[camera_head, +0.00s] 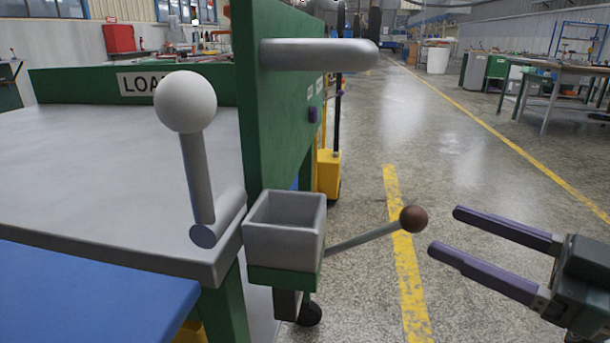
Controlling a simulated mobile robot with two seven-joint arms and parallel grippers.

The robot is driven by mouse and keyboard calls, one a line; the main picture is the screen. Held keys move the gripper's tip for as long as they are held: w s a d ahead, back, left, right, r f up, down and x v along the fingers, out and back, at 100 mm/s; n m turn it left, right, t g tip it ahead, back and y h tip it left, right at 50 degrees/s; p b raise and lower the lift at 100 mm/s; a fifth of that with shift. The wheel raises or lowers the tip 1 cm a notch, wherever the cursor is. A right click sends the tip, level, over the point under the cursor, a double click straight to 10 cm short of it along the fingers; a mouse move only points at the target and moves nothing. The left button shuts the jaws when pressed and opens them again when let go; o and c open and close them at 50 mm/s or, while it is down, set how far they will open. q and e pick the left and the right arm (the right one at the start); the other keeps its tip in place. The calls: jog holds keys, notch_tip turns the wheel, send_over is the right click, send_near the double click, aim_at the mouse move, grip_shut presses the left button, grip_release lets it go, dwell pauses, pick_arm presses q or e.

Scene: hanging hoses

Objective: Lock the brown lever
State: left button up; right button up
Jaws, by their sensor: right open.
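The brown lever (413,218) is a thin grey rod with a brown ball at its end. The rod slopes up to the right from beside a grey open box (285,228) on the green frame. My right gripper (443,230) comes in from the right, its two purple fingers apart and pointing left at the brown ball. The fingertips are a little to the right of the ball, and nothing is between them. My left gripper is not in view.
A white-balled grey lever (186,102) stands upright left of the box. A grey peg (318,53) juts right from the green post (275,110). A grey table (90,170) and a blue surface (80,300) fill the left. Open floor lies to the right.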

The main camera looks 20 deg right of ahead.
aim_at(363, 238)
jog(key=b+x, duration=0.2)
jog(key=x, duration=0.7)
jog(key=shift+a, duration=0.2)
jog(key=shift+f, duration=0.1)
jog(key=shift+c, duration=0.3)
jog(key=shift+c, duration=0.8)
grip_shut()
jog(key=shift+f, duration=0.1)
